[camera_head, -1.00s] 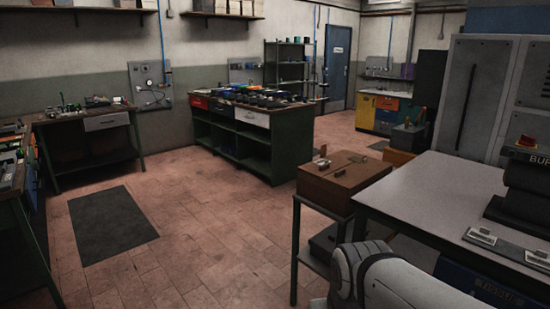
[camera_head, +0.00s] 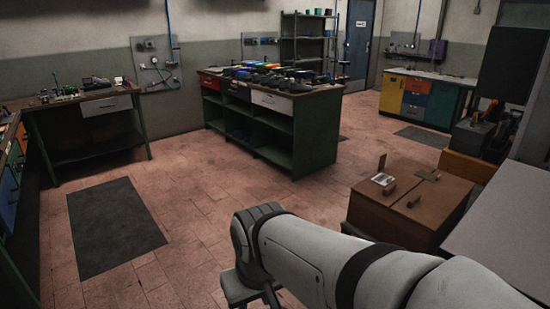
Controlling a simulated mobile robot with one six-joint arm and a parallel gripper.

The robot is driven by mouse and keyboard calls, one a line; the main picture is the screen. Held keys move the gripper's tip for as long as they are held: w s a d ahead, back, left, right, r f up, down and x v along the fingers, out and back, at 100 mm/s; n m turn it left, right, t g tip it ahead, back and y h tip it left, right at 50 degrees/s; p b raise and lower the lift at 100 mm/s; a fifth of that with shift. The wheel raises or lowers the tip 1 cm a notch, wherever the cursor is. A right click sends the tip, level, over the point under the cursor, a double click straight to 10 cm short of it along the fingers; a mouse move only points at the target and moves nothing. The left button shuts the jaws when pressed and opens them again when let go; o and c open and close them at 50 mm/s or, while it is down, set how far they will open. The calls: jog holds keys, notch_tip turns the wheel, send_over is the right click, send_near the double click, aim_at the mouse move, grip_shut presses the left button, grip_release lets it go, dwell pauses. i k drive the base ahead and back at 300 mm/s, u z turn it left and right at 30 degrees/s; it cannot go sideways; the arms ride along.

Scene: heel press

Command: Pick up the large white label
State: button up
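I cannot make out a large white label for certain in this view. A small flat item with a pale face (camera_head: 383,180) lies on the brown wooden box (camera_head: 395,215) at right, too small to identify. My arm reaches in from the lower right, and its grey-white links cross the bottom middle, in front of the box's lower part. The arm bends downward at its far end, and my gripper's fingertips are not visible.
A green workbench (camera_head: 315,135) with dark items on top stands mid-room. A dark mat (camera_head: 115,225) lies on the tiled floor at left. A light-topped table (camera_head: 505,220) is at right. Benches line the left and back walls. The floor between mat and green bench is clear.

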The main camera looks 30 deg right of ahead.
aim_at(383, 180)
jog(key=z, duration=0.3)
jog(key=i, duration=1.3)
jog(key=z, duration=1.4)
jog(key=i, duration=0.6)
jog(key=z, duration=0.2)
jog(key=k, duration=0.9)
jog(key=z, duration=0.2)
jog(key=i, duration=0.9)
jog(key=u, duration=0.05)
